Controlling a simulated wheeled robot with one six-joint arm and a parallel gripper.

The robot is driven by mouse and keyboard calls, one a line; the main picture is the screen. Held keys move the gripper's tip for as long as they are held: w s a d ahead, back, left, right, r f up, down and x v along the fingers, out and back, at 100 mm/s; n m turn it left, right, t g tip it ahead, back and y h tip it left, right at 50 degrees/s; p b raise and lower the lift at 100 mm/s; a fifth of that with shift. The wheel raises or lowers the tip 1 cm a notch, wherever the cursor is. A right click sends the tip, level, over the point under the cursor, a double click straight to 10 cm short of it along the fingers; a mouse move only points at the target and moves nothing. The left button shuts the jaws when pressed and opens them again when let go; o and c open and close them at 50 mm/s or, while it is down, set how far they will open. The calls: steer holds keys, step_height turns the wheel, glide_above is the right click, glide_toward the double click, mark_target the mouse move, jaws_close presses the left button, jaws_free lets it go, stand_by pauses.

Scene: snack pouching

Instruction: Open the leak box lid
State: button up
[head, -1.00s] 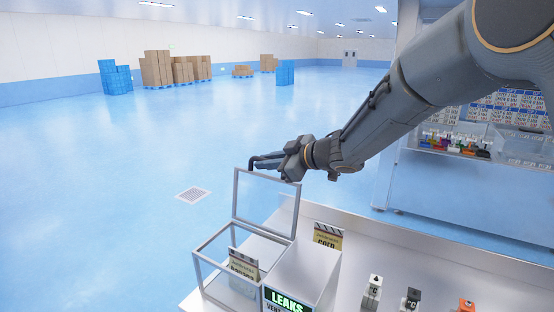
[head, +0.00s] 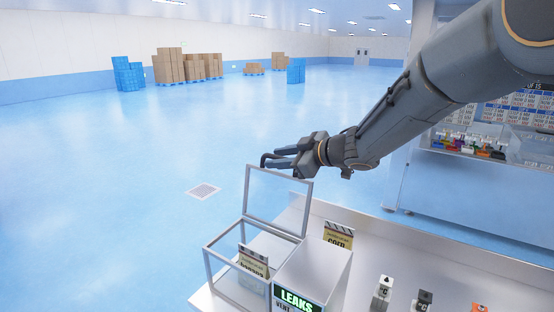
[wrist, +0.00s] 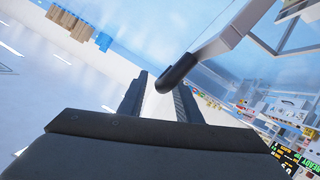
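The leak box (head: 228,278) is a clear box with a grey frame at the bench's left end, beside a white unit with a green "LEAKS" sign (head: 296,300). Its framed clear lid (head: 278,198) stands raised, roughly upright, at the box's far side. My gripper (head: 278,158) is at the lid's top edge, fingers pointing left. In the wrist view, my two fingers (wrist: 160,98) are apart. A dark rounded handle on the lid's grey frame (wrist: 218,42) shows close to the right finger; I cannot tell whether they touch. A yellowish pouch (head: 253,262) shows in or behind the box.
A second yellow pouch labelled "CORN" (head: 339,236) stands behind the sign unit. Small bottle-like items (head: 383,290) stand on the bench (head: 400,258) at right. The floor left of the bench is open, with a drain grate (head: 203,191). Stacked cartons (head: 187,67) are far off.

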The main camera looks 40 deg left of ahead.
steer(key=b+v, duration=0.2)
steer(key=v, duration=0.5)
steer(key=shift+d+b, duration=0.15)
steer(key=shift+b, duration=0.15)
steer(key=shift+w+r, duration=0.1)
